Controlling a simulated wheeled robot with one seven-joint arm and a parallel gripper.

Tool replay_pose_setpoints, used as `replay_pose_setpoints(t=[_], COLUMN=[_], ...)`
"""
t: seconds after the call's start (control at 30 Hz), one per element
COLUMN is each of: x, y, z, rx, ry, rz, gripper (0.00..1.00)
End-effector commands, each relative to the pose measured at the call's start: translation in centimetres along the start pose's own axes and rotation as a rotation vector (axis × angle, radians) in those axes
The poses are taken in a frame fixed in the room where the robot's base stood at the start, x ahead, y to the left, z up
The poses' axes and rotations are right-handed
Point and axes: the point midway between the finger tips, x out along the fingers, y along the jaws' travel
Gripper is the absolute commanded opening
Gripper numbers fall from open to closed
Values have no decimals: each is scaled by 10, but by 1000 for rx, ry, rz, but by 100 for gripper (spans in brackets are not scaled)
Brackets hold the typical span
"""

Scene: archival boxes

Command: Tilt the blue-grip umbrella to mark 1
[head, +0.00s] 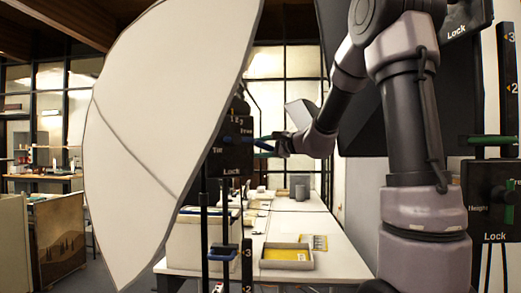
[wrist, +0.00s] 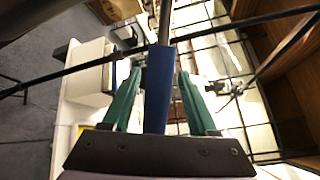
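The blue-grip umbrella is the large pale canopy (head: 165,130) at the left of the head view, steeply tilted. Its black tilt box (head: 232,152) bears the marks 1, 2 and 3 and the words Tilt, Free and Lock. The pointer is too small to read. My gripper (head: 267,147) is at the right side of this box. In the wrist view the blue grip (wrist: 158,90) on a grey rod lies between the two green fingers of my gripper (wrist: 160,72). Narrow gaps show on both sides, so the fingers look open around it.
A blue piece (head: 222,253) sits lower on the dark stand. A white table (head: 330,240) with a yellow-lined tray (head: 287,256) stands behind. At the right are a green handle (head: 490,140) and a black Height box (head: 492,195). Grey floor shows at the left.

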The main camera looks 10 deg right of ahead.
Motion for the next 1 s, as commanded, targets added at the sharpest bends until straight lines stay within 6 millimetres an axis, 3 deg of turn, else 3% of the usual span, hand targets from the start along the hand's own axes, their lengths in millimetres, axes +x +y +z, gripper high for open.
replay_pose_setpoints(t=[0.23, 0.7, 1.0], x=[-7, -92, -108], y=[0, 0, 0], z=[0, 0, 0], rx=[1, 0, 0], ry=[1, 2, 0], rz=[0, -2, 1], gripper=[59, 59, 59])
